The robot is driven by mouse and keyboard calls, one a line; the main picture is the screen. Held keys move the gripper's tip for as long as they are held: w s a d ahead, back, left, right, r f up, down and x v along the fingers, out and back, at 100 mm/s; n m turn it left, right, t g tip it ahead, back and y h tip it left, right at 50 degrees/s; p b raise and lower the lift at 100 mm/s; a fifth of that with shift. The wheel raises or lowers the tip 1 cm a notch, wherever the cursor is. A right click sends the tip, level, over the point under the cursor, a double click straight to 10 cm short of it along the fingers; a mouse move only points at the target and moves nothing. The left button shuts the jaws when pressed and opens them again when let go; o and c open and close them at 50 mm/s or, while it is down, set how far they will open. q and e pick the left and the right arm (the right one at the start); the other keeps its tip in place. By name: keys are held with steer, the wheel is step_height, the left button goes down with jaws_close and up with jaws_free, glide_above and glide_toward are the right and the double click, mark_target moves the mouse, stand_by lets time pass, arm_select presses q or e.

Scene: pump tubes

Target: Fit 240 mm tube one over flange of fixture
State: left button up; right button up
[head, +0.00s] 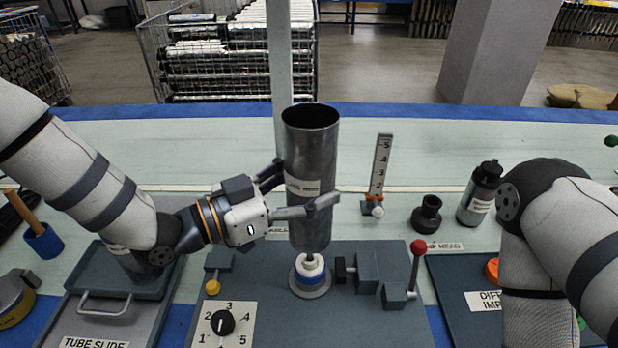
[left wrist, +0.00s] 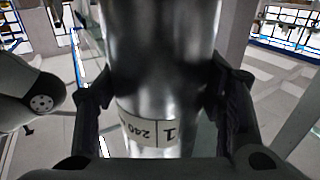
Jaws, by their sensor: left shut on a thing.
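The grey metal tube (head: 311,215) stands upright in the head view, its open top towards me. Its white label reads 240 mm; in the left wrist view the tube (left wrist: 160,60) shows "240" and "1" upside down. My left gripper (head: 300,205) is shut around its middle, one finger on each side. The fixture's round flange (head: 310,270), white and blue on a metal disc, is below the tube's lower end. A gap shows between them, with a thin dark rod rising from the flange towards the tube. My right gripper is not in view; only my right arm shows.
The grey fixture plate (head: 330,322) carries a numbered dial (head: 222,322), a clamp block (head: 368,270) and a red-knobbed lever (head: 417,247). Behind stand an upright scale (head: 380,165), a black cup (head: 427,214) and a bottle (head: 480,192). A tube slide tray (head: 105,308) lies left.

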mark_target(309, 241)
arm_select(q)
steer(key=shift+f+b, duration=2.5)
steer(key=shift+f, duration=4.25)
steer(key=shift+c, duration=0.2)
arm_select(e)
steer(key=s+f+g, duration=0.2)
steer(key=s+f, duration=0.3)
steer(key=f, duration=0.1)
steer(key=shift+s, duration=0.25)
arm_select(q)
steer(key=o, duration=1.8)
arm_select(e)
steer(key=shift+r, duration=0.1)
arm_select(q)
steer(key=shift+s+a, duration=0.15)
steer(key=shift+a, duration=0.15)
steer(key=v, duration=1.1)
steer(key=shift+s+a, duration=0.1)
steer(key=shift+a, duration=0.05)
